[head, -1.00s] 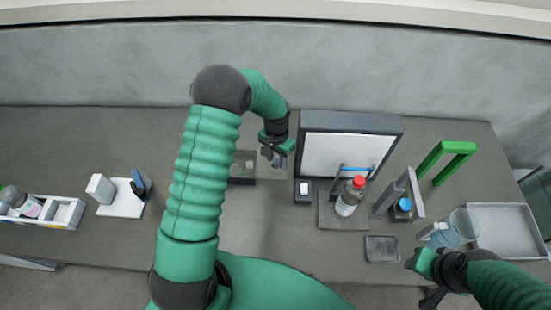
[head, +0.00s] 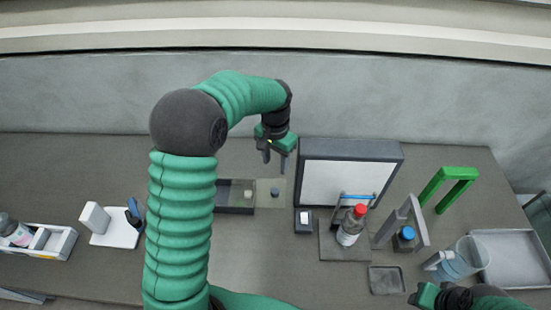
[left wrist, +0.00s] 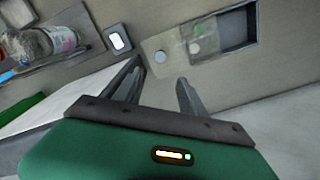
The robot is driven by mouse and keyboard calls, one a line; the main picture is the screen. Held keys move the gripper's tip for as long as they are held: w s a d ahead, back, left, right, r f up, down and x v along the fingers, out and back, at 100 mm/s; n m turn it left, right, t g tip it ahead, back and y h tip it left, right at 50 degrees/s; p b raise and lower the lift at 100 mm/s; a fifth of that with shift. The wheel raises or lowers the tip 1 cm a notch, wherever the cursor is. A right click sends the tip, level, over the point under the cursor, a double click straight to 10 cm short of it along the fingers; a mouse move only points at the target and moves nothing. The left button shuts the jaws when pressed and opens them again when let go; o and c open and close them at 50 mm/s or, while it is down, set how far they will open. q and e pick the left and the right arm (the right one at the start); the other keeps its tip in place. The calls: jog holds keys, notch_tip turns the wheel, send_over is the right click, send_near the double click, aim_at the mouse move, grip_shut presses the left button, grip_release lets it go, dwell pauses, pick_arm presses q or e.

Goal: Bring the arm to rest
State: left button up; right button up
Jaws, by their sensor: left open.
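My left arm rises on the left of the head view and bends over to the right. Its gripper (head: 275,160) hangs above the back of the table, just left of the white panel. It is open with nothing between its fingers, and the left wrist view shows the two fingers (left wrist: 157,85) apart. Below it lie a dark shallow tray (head: 236,208) and a small dark round piece (head: 274,193) on a pale patch. My right gripper (head: 425,296) is at the lower right edge beside the clear jug; its fingers are not clear.
A dark-framed white panel (head: 345,178) stands right of my left gripper. A red-capped bottle (head: 351,227), a blue-capped bottle (head: 404,238), a green frame (head: 452,182), a clear jug (head: 460,260) and a grey tray (head: 512,258) stand to the right. A white rack (head: 60,243) is far left.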

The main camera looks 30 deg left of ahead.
pick_arm(q)
jog(key=shift+r, duration=1.15)
